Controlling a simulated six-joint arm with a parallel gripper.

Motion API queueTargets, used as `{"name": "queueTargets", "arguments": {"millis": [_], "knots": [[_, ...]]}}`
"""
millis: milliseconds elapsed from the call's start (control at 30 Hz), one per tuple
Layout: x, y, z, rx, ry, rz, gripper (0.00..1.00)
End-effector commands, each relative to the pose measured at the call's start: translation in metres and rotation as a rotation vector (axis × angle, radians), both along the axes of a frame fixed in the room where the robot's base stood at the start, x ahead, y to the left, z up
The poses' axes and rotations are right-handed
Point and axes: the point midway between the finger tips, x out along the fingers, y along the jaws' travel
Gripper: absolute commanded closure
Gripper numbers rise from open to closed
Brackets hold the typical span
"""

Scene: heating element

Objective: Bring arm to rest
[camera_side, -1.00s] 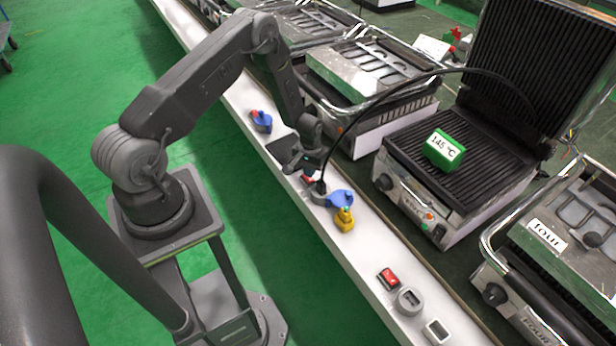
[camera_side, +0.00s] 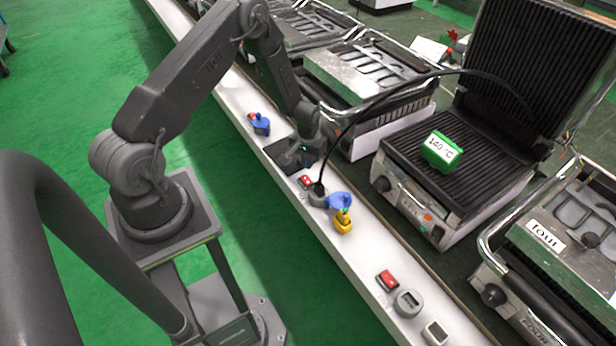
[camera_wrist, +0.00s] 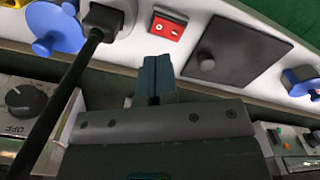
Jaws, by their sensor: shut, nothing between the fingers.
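My gripper (camera_side: 307,160) is over the white rail, beside the dark square plate (camera_side: 283,152). In the wrist view my gripper (camera_wrist: 156,68) has its two fingers together, with nothing between them. The plate (camera_wrist: 232,50) lies just beyond the fingertips to the right there. A red switch (camera_side: 306,182) sits on the rail close to the gripper; it also shows in the wrist view (camera_wrist: 168,27), beyond the fingertips. A black plug (camera_side: 319,188) with a cable stands in a grey socket on the rail.
An open contact grill (camera_side: 455,185) carries a green block (camera_side: 440,150) reading 140 °C. The black cable (camera_side: 375,97) arches from the plug to the grill. Blue (camera_side: 340,201) and yellow (camera_side: 343,222) pieces are on the rail. Another red switch (camera_side: 388,280) is farther down. Green floor is clear at left.

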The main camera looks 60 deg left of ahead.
Motion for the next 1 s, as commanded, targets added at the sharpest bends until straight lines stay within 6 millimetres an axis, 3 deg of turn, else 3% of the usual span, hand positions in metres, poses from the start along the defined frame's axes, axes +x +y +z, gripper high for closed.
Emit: {"name": "queueTargets", "arguments": {"millis": [167,300,567,800,1000], "knots": [[-0.004,-0.005,0.031,-0.011,0.025,0.0,1.0],[-0.019,-0.019,0.09,-0.031,0.074,-0.006,1.0],[-0.022,-0.059,0.209,0.016,-0.043,-0.124,1.0],[-0.058,-0.104,0.304,0.059,-0.171,-0.244,1.0],[-0.107,-0.137,0.361,0.089,-0.282,-0.342,1.0]]}}
